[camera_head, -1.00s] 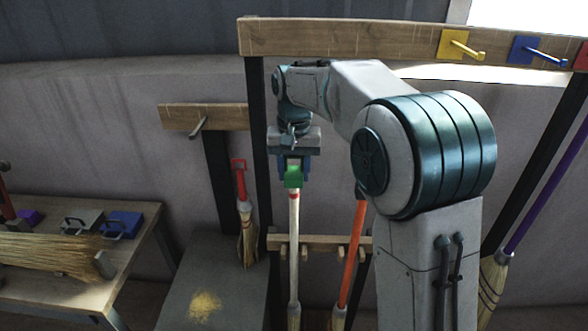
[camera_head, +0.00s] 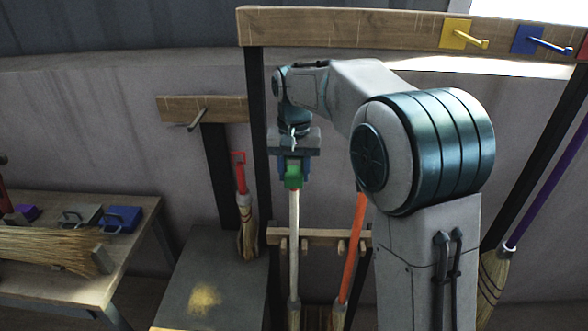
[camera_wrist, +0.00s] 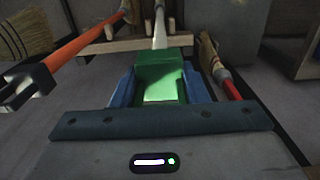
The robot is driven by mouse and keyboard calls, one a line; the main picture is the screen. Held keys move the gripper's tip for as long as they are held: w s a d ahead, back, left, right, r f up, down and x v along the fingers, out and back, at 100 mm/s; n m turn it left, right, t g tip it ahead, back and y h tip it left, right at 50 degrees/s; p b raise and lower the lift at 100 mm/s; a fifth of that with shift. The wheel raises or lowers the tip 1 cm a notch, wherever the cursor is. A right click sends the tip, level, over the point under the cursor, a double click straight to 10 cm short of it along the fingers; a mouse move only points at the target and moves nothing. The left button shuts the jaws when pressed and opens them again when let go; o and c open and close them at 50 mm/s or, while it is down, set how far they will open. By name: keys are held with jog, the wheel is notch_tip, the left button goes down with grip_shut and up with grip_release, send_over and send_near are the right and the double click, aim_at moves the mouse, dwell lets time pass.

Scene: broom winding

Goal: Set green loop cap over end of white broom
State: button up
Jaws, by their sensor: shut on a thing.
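The green loop cap (camera_head: 292,178) is between the blue fingers of my gripper (camera_head: 293,168), which points down and is shut on it. In the wrist view the cap (camera_wrist: 160,80) fills the space between the fingers. The white broom (camera_head: 294,240) stands upright in the rack, its handle directly below the cap. The cap covers the top of the handle from the head camera's side, and no gap shows between them. In the wrist view the white handle (camera_wrist: 160,30) runs away from the cap's far edge. How far the handle reaches inside is hidden.
An orange broom (camera_head: 352,255) stands in the same wooden rack (camera_head: 320,237), close on the right. A red-handled brush (camera_head: 240,185) hangs on the left. A purple broom (camera_head: 545,190) leans far right. Yellow (camera_head: 456,34) and blue (camera_head: 528,39) hooks sit on the upper rail. A workbench (camera_head: 135,235) holds more parts.

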jog(key=o, duration=1)
jog(key=shift+o, duration=0.2)
jog(key=shift+r+p, duration=3.05)
jog(key=shift+r, duration=0.45)
